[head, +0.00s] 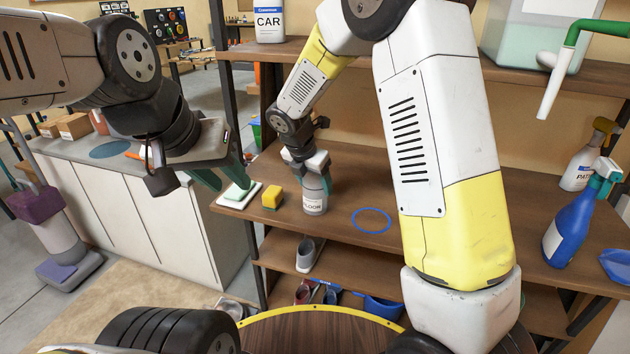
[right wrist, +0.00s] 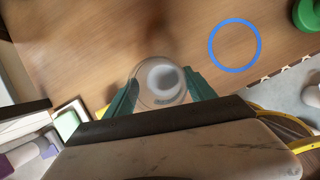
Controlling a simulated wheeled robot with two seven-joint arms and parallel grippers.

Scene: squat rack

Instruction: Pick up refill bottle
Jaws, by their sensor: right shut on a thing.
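The refill bottle (head: 314,204), a small clear bottle with a pale label reading "FLOOR", stands upright on the wooden shelf, apparently still touching it. My right gripper (head: 317,176) comes down from above and is shut on its upper part. In the right wrist view, the bottle's round top (right wrist: 162,84) shows between the green fingers (right wrist: 160,92). My left gripper (head: 222,172) hangs to the left, empty, with its green fingers apart.
A blue ring (head: 386,229) marks the shelf right of the bottle. A yellow sponge (head: 272,196) and a green-and-white pad (head: 240,195) lie to its left. A blue spray bottle (head: 572,232) and a white one (head: 578,168) stand far right.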

